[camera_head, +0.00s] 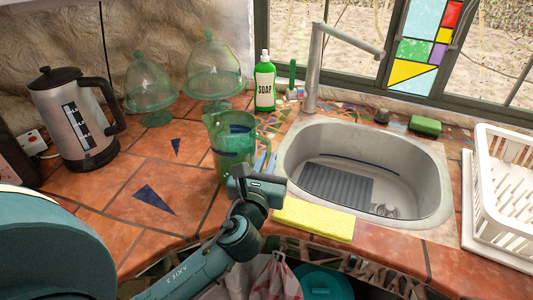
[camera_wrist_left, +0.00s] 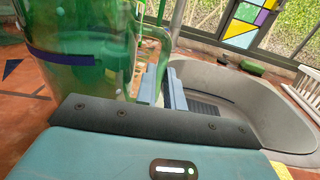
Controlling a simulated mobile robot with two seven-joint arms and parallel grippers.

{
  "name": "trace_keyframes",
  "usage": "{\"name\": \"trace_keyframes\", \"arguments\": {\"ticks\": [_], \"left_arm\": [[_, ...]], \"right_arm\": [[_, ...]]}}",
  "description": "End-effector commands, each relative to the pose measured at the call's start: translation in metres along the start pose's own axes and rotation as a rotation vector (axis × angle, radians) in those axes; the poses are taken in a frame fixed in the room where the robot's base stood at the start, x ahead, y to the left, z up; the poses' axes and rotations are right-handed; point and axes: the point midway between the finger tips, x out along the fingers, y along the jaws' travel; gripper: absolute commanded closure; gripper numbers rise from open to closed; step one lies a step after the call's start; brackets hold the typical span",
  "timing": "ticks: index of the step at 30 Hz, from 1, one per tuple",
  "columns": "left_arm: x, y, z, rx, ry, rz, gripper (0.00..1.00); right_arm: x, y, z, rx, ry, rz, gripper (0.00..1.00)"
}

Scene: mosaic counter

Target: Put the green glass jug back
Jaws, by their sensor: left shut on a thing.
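The green glass jug (camera_head: 228,142) stands upright at the middle of the tiled counter, left of the sink. I cannot tell whether its base touches the tiles. It fills the upper left of the left wrist view (camera_wrist_left: 90,58), with its handle on the right. My left gripper (camera_head: 265,163) is at the jug's right side, shut on its handle. In the left wrist view the fingers (camera_wrist_left: 162,88) are close together at the lower part of the handle. My arm hides part of the jug's lower right. My right gripper is not in view.
Two glass domed stands (camera_head: 151,85) (camera_head: 213,72) and a soap bottle (camera_head: 264,84) stand behind the jug. A kettle (camera_head: 75,115) is at left. The sink (camera_head: 425,185) lies right, with a yellow sponge (camera_head: 313,219) before it and a white rack (camera_head: 505,200) beyond. Tiles left of the jug are clear.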

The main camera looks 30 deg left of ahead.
Motion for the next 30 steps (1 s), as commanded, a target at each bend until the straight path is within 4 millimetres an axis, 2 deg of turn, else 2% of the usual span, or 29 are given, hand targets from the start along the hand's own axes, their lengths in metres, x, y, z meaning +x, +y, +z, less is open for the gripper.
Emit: {"name": "trace_keyframes", "arguments": {"ticks": [4, 11, 12, 19, 28, 30], "left_arm": [[0.0006, 0.0004, 0.0048, 0.005, -0.014, 0.0, 1.0], [0.0006, 0.0004, 0.0012, 0.006, -0.013, 0.0, 1.0], [0.0001, 0.0001, -0.0022, 0.002, -0.003, 0.0, 0.87], [0.0001, 0.0001, -0.0021, 0.002, -0.003, 0.0, 0.68], [-0.0003, 0.0001, 0.002, 0.0, -0.003, 0.0, 0.68], [-0.0079, -0.0002, -0.0011, 0.002, -0.001, -0.001, 0.68]], "right_arm": [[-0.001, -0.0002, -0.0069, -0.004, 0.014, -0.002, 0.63], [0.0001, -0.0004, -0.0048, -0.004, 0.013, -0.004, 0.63], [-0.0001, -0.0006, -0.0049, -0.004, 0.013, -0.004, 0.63], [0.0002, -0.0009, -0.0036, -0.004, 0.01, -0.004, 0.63], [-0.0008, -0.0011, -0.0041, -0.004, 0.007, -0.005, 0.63], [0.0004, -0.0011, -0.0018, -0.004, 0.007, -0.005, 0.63]]}}
